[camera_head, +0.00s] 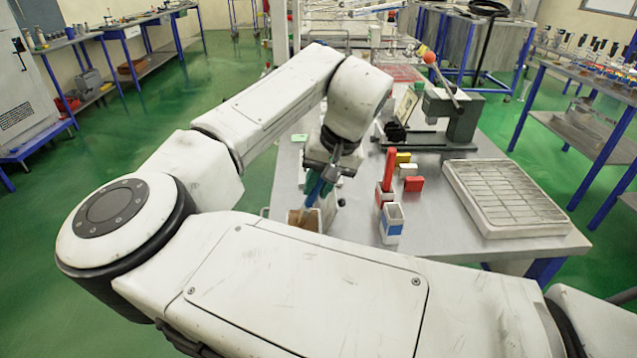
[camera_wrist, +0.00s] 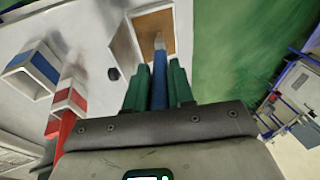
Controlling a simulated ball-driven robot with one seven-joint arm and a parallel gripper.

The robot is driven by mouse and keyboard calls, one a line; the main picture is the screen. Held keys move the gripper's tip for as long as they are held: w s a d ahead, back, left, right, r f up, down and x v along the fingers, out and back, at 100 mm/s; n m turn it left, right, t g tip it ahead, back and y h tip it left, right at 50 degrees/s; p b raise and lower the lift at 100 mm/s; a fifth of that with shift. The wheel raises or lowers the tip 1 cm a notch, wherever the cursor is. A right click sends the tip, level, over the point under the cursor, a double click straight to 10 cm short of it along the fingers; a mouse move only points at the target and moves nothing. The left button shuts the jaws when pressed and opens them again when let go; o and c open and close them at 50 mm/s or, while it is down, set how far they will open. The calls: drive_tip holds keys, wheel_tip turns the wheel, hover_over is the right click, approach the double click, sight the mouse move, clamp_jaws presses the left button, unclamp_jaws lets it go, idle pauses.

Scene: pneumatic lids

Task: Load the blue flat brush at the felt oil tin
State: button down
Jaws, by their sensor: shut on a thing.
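The blue flat brush (camera_wrist: 159,90) is held between the green fingers of my gripper (camera_wrist: 160,76), with its pale tip pointing away from the gripper. In the head view the brush (camera_head: 314,193) points down from my gripper (camera_head: 319,180) toward the tin. The felt oil tin (camera_head: 304,211) is an open box with a brown inside, near the left edge of the table. In the wrist view the brush tip overlaps the opening of the tin (camera_wrist: 170,19). I cannot tell whether the tip touches the brown surface.
A blue-banded white holder (camera_head: 391,227) stands empty right of the tin. Next to it a red-banded holder (camera_head: 383,197) has a red brush (camera_head: 389,169) in it. Small yellow, white and red blocks, a lever press (camera_head: 455,105) and a ribbed tray (camera_head: 505,195) occupy the table beyond.

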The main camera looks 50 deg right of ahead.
drive_tip(key=shift+r+p, duration=3.3)
drive_tip(key=shift+r, duration=0.2)
